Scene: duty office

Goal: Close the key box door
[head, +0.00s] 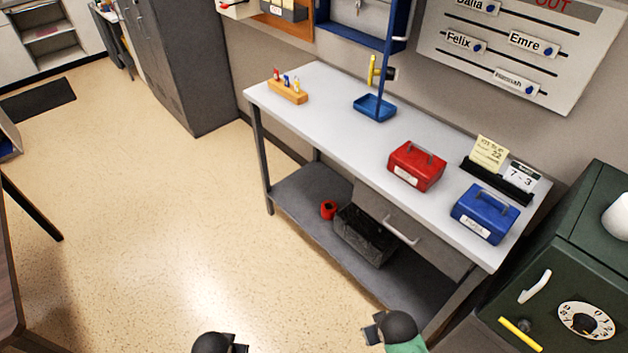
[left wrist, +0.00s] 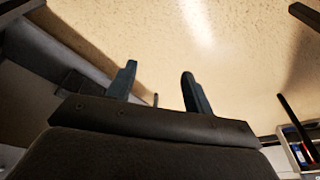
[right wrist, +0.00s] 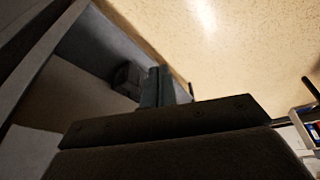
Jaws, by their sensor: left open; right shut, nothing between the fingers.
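The blue key box (head: 349,22) is on the wall at the top of the head view, partly cut off by the frame, with a key hanging inside. Its blue door (head: 388,50) stands open, seen nearly edge-on at the box's right side, with a light handle (head: 400,39). My left gripper (left wrist: 160,76) is open and empty in the left wrist view. My right gripper (right wrist: 166,72) is shut and empty in the right wrist view. Both grippers are low at the bottom of the head view, in front of the workbench and far from the door.
A workbench (head: 335,120) stands below the key box. On it are a blue tray (head: 374,112), a wooden block with pegs (head: 288,92), a red box (head: 417,170) and a blue box (head: 484,219). A green safe (head: 560,270) stands at right.

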